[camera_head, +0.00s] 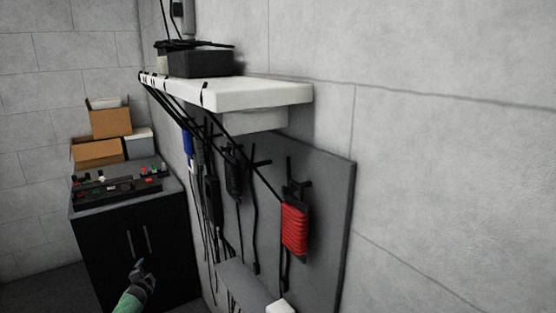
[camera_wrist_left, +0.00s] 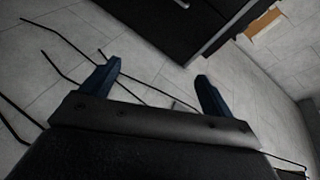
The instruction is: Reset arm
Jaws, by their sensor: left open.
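My left gripper (camera_head: 139,265) shows low in the head view, at the end of a green arm link, in front of the black cabinet (camera_head: 113,246). In the left wrist view its two blue fingers (camera_wrist_left: 158,88) stand wide apart with nothing between them, so it is open and empty. Beyond the fingers are the tiled surface and a dark cabinet edge. My right gripper is in neither view.
A control panel (camera_head: 118,190) and cardboard boxes (camera_head: 98,152) stand on the cabinet. A white shelf (camera_head: 250,94) juts from the right wall above a grey board (camera_head: 329,190) with hanging cables and a red coil (camera_head: 294,229). Black cables (camera_wrist_left: 60,75) cross the wrist view.

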